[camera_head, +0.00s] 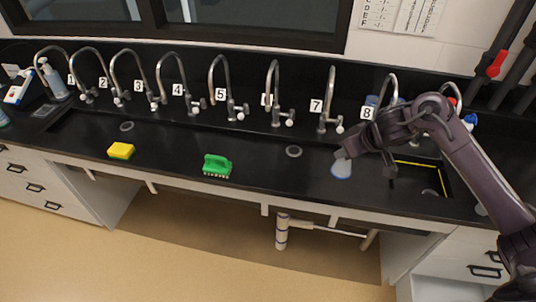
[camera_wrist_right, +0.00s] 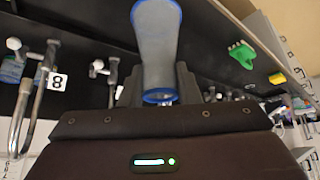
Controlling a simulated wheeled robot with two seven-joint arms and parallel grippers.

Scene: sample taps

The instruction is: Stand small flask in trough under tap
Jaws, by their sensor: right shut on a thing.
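The small flask (camera_head: 341,168) is pale blue-grey. In the right wrist view the flask (camera_wrist_right: 157,45) shows large, with a blue rim at each end. My right gripper (camera_head: 350,153) is shut on it, with a finger on each side in the wrist view (camera_wrist_right: 158,88). In the head view the flask is over the right part of the black trough (camera_head: 255,155); I cannot tell its exact height. Several curved taps stand along the trough's back, numbered up to tap 8 (camera_head: 390,84), which is partly behind my right arm. My left gripper is not in view.
A yellow line (camera_head: 418,164) shows at the right end. A soap bottle (camera_head: 54,82) stands far left.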

